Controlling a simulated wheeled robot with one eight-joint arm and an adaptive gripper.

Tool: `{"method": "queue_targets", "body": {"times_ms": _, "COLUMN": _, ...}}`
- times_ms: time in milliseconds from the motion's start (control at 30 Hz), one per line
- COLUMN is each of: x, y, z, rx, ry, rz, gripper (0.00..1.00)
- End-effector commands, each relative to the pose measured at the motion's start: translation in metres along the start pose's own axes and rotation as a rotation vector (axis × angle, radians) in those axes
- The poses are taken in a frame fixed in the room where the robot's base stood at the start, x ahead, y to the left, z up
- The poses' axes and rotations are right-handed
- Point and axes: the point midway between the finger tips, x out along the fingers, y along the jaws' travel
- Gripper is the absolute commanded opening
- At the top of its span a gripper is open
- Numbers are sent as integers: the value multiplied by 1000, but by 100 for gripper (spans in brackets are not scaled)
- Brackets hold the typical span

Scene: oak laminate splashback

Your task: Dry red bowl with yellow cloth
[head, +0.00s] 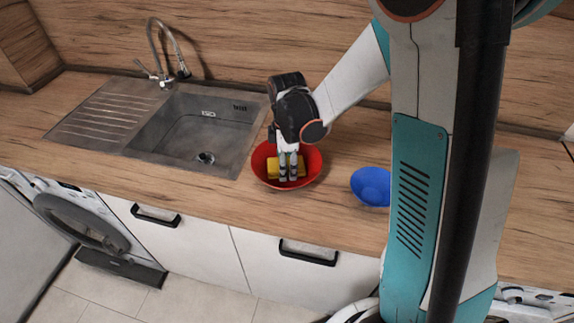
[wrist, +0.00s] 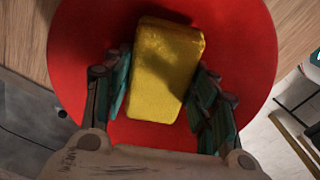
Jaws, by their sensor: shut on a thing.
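The red bowl (head: 258,163) stands upright on the wooden counter, just right of the sink. The yellow cloth (head: 273,167), a thick block shape, is inside the bowl. My gripper (head: 288,178) points down into the bowl and is shut on the cloth. In the wrist view, the cloth (wrist: 165,68) lies between the two fingers of my gripper (wrist: 158,100), over the inside of the red bowl (wrist: 240,50). Whether the cloth's underside touches the bowl is hidden.
A blue bowl (head: 371,186) stands on the counter to the right, partly behind my body. The grey sink (head: 190,135) with its tap (head: 165,55) is on the left. The counter (head: 335,205) between the bowls is clear. White cupboards (head: 270,262) are below.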

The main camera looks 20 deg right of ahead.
Motion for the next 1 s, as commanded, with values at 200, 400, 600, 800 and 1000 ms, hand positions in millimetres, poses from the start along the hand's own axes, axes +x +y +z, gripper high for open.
{"method": "queue_targets", "body": {"times_ms": 200, "x": 0, "y": 0, "z": 0, "rx": 0, "ry": 0, "rz": 2, "gripper": 30}}
{"method": "queue_targets", "body": {"times_ms": 400, "x": -1, "y": -9, "z": 0, "rx": -1, "ry": 0, "rz": 1, "gripper": 30}}
{"method": "queue_targets", "body": {"times_ms": 600, "x": -3, "y": -20, "z": 0, "rx": 0, "ry": 0, "rz": 1, "gripper": 30}}
{"method": "queue_targets", "body": {"times_ms": 800, "x": -3, "y": -20, "z": 0, "rx": 0, "ry": 0, "rz": 1, "gripper": 30}}
{"method": "queue_targets", "body": {"times_ms": 1000, "x": -3, "y": -17, "z": 0, "rx": 0, "ry": 0, "rz": 1, "gripper": 30}}
